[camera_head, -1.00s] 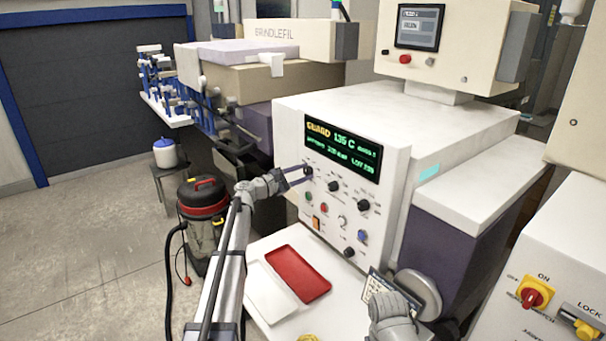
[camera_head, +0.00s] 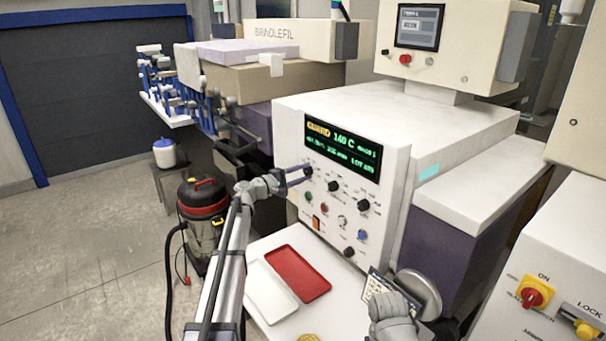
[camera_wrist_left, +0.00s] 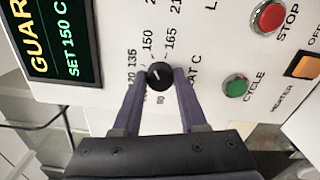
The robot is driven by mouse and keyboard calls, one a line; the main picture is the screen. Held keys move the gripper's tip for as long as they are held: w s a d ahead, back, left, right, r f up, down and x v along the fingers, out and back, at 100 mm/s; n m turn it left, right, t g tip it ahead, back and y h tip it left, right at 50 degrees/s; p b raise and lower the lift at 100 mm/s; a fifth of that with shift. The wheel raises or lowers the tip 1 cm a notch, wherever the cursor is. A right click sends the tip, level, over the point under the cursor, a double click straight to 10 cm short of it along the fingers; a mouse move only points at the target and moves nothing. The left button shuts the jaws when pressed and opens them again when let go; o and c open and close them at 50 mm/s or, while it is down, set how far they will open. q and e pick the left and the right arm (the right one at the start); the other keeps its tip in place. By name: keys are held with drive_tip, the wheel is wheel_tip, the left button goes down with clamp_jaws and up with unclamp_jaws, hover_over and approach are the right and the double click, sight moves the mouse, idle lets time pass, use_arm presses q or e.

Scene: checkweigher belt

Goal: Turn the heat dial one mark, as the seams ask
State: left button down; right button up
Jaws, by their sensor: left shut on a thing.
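The heat dial (camera_wrist_left: 159,76) is a black round knob on the white panel, with marks including 135, 150 and 165 around it in the left wrist view. My left gripper (camera_wrist_left: 158,82) is shut on the dial, one purple finger on each side; in the head view it (camera_head: 303,174) reaches the panel's upper left knob. The dial's pale pointer line is too small to read surely. The green display (camera_wrist_left: 62,40) reads SET 150 C there; in the head view the display (camera_head: 343,144) shows about 140 C. My right gripper (camera_head: 388,303) is low by a printed card (camera_head: 376,285); its fingers are not clear.
Other knobs and buttons surround the dial, including a red STOP button (camera_wrist_left: 269,16) and green CYCLE button (camera_wrist_left: 236,85). A red tray (camera_head: 297,275) and a white tray (camera_head: 271,292) lie below the panel. A vacuum cleaner (camera_head: 203,215) stands on the floor at left.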

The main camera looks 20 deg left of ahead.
idle(0.5)
use_arm(q)
drive_tip(key=shift+c, duration=2.2)
unclamp_jaws()
drive_tip(key=v, duration=0.8)
